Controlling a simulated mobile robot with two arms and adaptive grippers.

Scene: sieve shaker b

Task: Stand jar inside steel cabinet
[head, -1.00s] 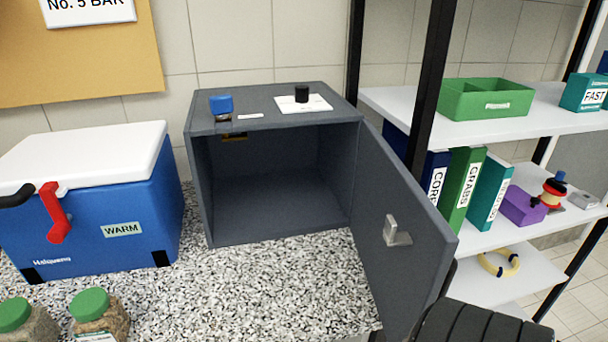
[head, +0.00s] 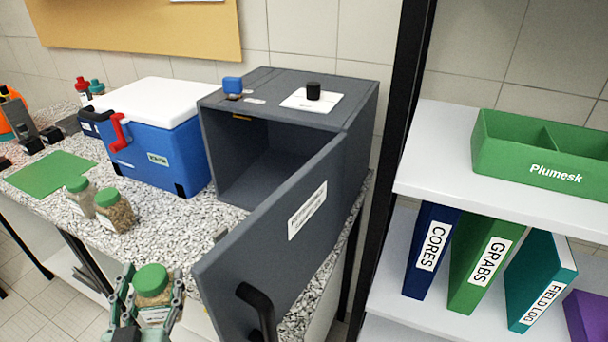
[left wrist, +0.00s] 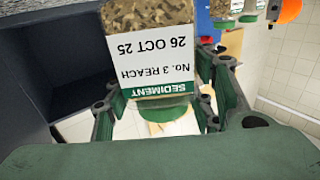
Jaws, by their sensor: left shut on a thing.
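The grey steel cabinet (head: 225,165) stands on the speckled counter, and its front opening is partly visible. Its door (head: 265,250) is open and swings out toward me, label and black handle facing me. My left gripper (head: 146,300) is shut on a jar (head: 151,287) with a green lid and holds it upright in front of the counter, left of the door. In the left wrist view the jar (left wrist: 152,50) appears upside down, with a white "SEDIMENT, No. 3 REACH" label between the fingers. The cabinet interior looks empty where it shows. My right gripper is not in view.
Two more green-lidded jars (head: 113,211) stand on the counter beside a green mat (head: 48,173). A blue cooler (head: 155,150) stands left of the cabinet. A shelf rack (head: 440,170) with binders is on the right. Small items sit on the cabinet top.

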